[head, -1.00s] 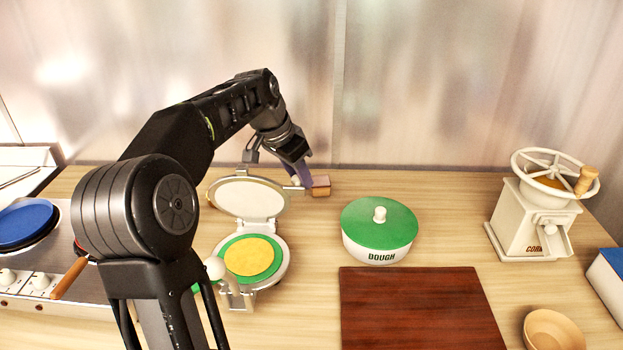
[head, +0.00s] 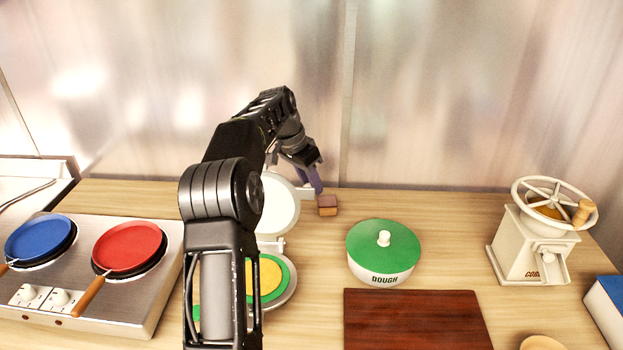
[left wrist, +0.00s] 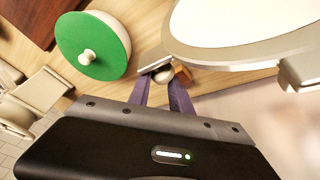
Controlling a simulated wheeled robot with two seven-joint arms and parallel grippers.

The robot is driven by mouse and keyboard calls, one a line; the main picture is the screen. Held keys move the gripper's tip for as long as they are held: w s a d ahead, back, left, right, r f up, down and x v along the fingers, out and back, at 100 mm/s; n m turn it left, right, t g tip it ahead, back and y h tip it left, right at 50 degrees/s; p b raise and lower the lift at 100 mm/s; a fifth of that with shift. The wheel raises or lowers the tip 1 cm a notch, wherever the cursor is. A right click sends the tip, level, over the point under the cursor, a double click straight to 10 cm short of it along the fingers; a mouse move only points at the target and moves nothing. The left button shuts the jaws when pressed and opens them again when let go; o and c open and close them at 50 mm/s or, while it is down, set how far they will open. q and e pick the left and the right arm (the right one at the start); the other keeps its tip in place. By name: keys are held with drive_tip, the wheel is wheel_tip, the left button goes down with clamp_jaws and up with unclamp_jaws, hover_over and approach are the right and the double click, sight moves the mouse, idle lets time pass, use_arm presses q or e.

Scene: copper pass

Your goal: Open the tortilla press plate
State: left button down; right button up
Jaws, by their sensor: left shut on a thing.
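The tortilla press stands left of centre, partly hidden behind my left arm. Its round upper plate (head: 279,207) is raised on the back hinge, its pale inner face towards me. It also shows large in the left wrist view (left wrist: 240,18). The lower plate (head: 286,292) lies flat, bearing a green sheet (head: 287,272) with a yellow disc (head: 268,278). My left gripper (head: 316,187) is at the upper plate's right edge, shut on its small projecting tab (head: 305,192). In the left wrist view the fingers (left wrist: 162,88) meet the tab beside the rim. My right gripper is out of view.
A green-lidded dough bowl (head: 383,250), dark board (head: 417,322) and corn grinder (head: 532,235) stand right. A stove (head: 82,278) with blue and red pans is left. The metal wall is close behind.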

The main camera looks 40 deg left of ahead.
use_arm(q)
drive_tip(key=shift+s+a+f, duration=0.2)
drive_tip(key=shift+a+f, duration=0.1)
drive_tip(key=shift+f, duration=0.15)
drive_tip(key=shift+s+a+f, duration=0.2)
drive_tip(key=shift+a+f, duration=0.05)
drive_tip(key=shift+f, duration=0.2)
drive_tip(key=c, duration=1.1)
unclamp_jaws()
drive_tip(key=shift+w+a+f+g, duration=0.1)
drive_tip(key=shift+a+f+g, duration=0.1)
drive_tip(key=shift+a+g, duration=0.1)
drive_tip(key=shift+d+r, duration=0.1)
drive_tip(key=v, duration=0.9)
drive_tip(key=shift+w+d+r, duration=0.1)
drive_tip(key=shift+w+r, duration=0.2)
